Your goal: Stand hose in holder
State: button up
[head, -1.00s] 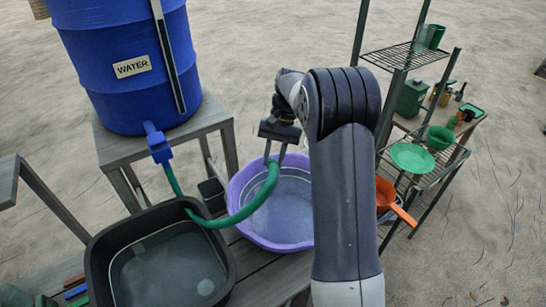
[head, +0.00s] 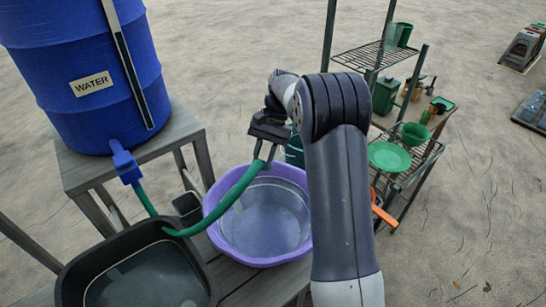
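The green hose (head: 228,200) runs from the tap of the blue water barrel (head: 92,85), over the rim of the black basin, and up across the left side of the purple basin. My gripper (head: 264,152) is above the purple basin, with its fingers on either side of the hose's free end. It appears shut on the hose, which slopes up towards it. A small dark open box (head: 187,205) stands between the barrel stand and the purple basin. I cannot tell whether it is the holder.
The black basin (head: 205,268) and purple basin (head: 212,212), both with water, stand on a wooden bench. The barrel's wooden stand (head: 75,178) is behind left. A metal shelf (head: 417,172) with green dishes is at right. A teal container (head: 294,152) is partly hidden behind my arm.

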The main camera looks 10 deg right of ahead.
jog(key=w+a+r+m+t+y+p, duration=0.1)
jog(key=w+a+r+m+t+y, duration=0.15)
jog(key=a+m, duration=0.4)
jog(key=w+a+r+m+t+y+p, duration=0.1)
jog(key=w+a+r+m+t+y, duration=0.2)
jog(key=a, duration=0.7)
jog(key=w+a+r+m+t+y+p, duration=0.1)
jog(key=a+r+m+y, duration=0.1)
jog(key=a+m+y, duration=0.45)
notch_tip(320, 180, down, 21)
jog(key=a+n+h+b, duration=0.1)
jog(key=h+b, duration=0.1)
jog(key=b, duration=1.1)
jog(key=shift+w+a+h, duration=0.2)
jog(key=shift+w+h, duration=0.2)
jog(key=shift+r, duration=0.1)
jog(key=o, duration=1)
jog(key=shift+o, duration=0.5)
jog(key=o, duration=0.7)
jog(key=shift+o, duration=0.2)
